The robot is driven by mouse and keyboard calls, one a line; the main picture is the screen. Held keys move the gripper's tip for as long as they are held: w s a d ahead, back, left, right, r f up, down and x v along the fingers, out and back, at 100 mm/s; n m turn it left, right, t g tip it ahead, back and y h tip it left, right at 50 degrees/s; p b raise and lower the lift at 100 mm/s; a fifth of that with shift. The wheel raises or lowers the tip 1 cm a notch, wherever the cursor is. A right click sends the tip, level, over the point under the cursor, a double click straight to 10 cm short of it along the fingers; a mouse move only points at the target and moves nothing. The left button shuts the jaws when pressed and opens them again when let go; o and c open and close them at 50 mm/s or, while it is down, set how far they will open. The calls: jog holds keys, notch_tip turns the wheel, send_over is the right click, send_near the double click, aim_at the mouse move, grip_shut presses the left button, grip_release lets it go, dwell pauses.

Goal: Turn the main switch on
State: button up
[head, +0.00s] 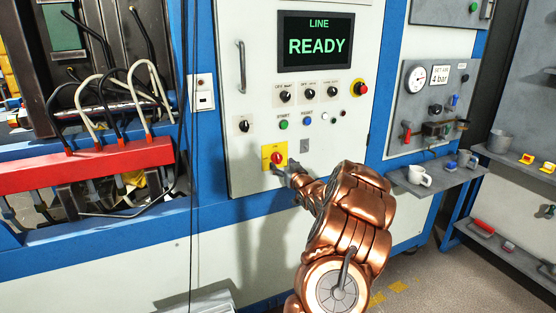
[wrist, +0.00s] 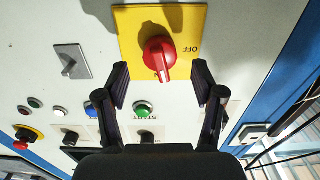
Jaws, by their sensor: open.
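The main switch is a red rotary knob (head: 277,158) on a yellow plate (head: 267,164), low on the white cabinet door. In the wrist view, the red knob (wrist: 159,57) sits on the yellow plate (wrist: 190,22), with "OFF" lettering beside it. Its pointer end is turned towards the bottom of that picture. My gripper (wrist: 160,80) is open, with its two dark fingers on either side of the knob's pointer end. No contact shows, and I cannot tell the depth gap. In the head view my gripper (head: 283,172) is at the plate's lower right, partly hidden by my arm.
A screen (head: 316,42) above reads "LINE READY". A green button (wrist: 142,108), a blue button (wrist: 91,110) and a grey plate (wrist: 71,60) are near my fingers. A red emergency button (head: 361,88) is further right.

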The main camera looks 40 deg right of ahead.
aim_at(279, 161)
jog(key=shift+p+x, duration=0.6)
jog(key=shift+x, duration=1.6)
